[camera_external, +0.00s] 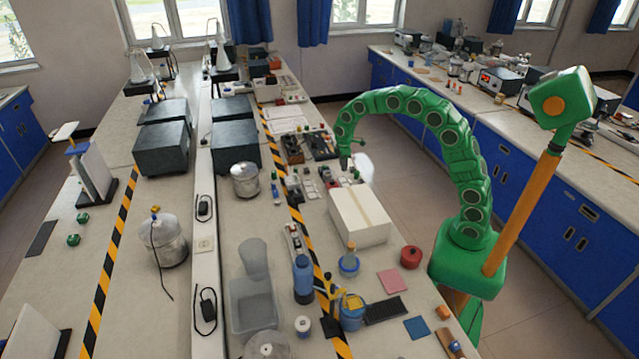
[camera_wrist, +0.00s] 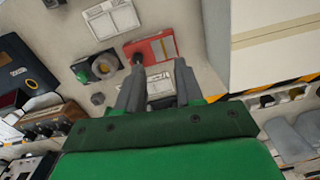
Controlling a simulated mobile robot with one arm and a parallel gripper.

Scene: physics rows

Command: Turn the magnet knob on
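My gripper (camera_wrist: 158,66) shows in the wrist view with its two grey fingers apart and nothing between them; bench items show through the gap. A red device (camera_wrist: 152,48) lies just past the fingertips, with a small dark knob-like part near the left fingertip. I cannot tell which part is the magnet knob. In the external view my gripper (camera_external: 347,163) hangs over small devices behind the white box, too small there to make out; contact cannot be told.
The white box (camera_external: 359,216) stands close beside my gripper and also fills the upper right of the wrist view (camera_wrist: 270,40). A dark case (camera_wrist: 25,70) and a small dark cylinder (camera_wrist: 98,99) are at left. A metal pot (camera_external: 244,180) stands farther left on the bench.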

